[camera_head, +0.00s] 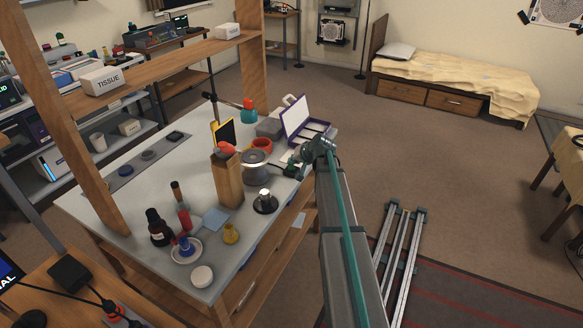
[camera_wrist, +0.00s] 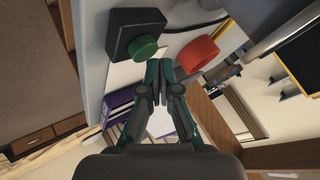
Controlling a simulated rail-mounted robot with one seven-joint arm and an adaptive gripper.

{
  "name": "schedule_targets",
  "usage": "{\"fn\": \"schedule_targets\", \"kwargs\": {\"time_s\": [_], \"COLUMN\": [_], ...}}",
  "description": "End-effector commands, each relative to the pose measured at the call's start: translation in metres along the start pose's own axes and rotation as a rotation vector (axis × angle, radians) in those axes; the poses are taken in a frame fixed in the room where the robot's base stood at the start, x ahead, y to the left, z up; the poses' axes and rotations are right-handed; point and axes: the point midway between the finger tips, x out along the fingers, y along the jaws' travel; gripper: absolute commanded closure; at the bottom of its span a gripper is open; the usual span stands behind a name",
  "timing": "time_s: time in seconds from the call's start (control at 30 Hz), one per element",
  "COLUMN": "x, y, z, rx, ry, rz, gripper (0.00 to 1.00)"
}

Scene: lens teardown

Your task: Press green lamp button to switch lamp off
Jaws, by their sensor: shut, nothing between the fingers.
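The green button (camera_wrist: 143,47) sits on a black box (camera_wrist: 122,24) in the upper left of the wrist view. The button is round and stands out from the box face. My gripper (camera_wrist: 159,70) is shut and empty, with its fingertips close to the button but to its lower right in the picture. A gap shows between them. In the head view my gripper (camera_head: 290,170) is over the workbench's right edge. I cannot make out the button there. Whether the lamp is lit cannot be told.
An orange-red cup (camera_wrist: 198,55) is right of my fingertips; it also shows in the head view (camera_head: 262,144). A grey spool (camera_head: 256,167) stands left of my gripper. An open purple case (camera_head: 297,118) is behind. Bottles and a wooden block (camera_head: 229,185) crowd the workbench (camera_head: 110,209).

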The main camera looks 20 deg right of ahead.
Motion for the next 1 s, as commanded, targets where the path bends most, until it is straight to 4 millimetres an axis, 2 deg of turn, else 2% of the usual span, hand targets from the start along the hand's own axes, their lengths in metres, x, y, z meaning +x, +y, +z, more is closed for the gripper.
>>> {"fn": "schedule_targets", "kwargs": {"time_s": [1.0], "x": [0.0065], "y": [0.0047], "z": [0.0049], "rx": [0.0], "ry": [0.0], "rz": [0.0], "gripper": [1.0]}}
